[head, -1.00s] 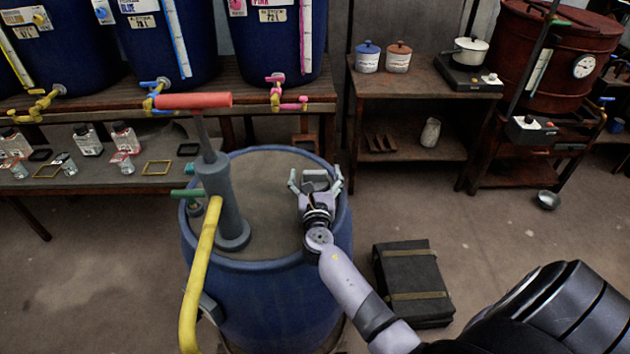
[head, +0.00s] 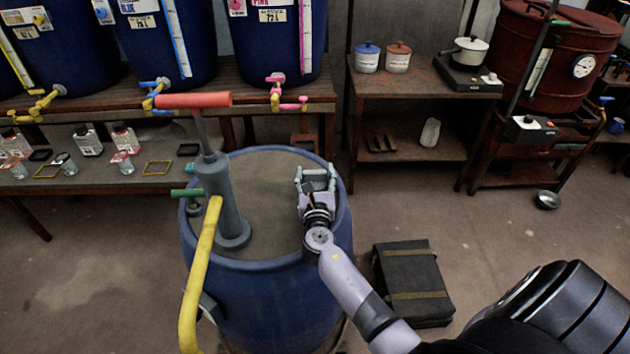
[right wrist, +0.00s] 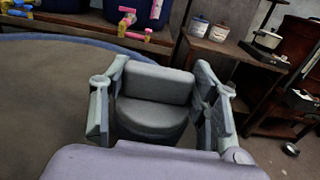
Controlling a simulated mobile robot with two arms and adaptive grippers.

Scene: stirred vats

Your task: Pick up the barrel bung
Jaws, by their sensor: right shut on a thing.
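The barrel bung (right wrist: 154,84) is a grey plug with a thick upright grip over a rounded base. In the right wrist view it sits between the two fingers of my right gripper (right wrist: 157,98), which are shut on its sides. In the head view my right gripper (head: 316,180) is over the right part of the lid of the blue barrel (head: 275,300), and its fingers largely hide the bung. I cannot tell whether the bung is seated in the lid or just clear of it. My left gripper is not in view.
A grey hand pump (head: 217,195) with a red handle and yellow hose (head: 197,285) stands on the barrel's left side. A dark case (head: 412,283) lies on the floor to the right. Benches with blue vats (head: 275,45) and a shelf (head: 410,90) stand behind.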

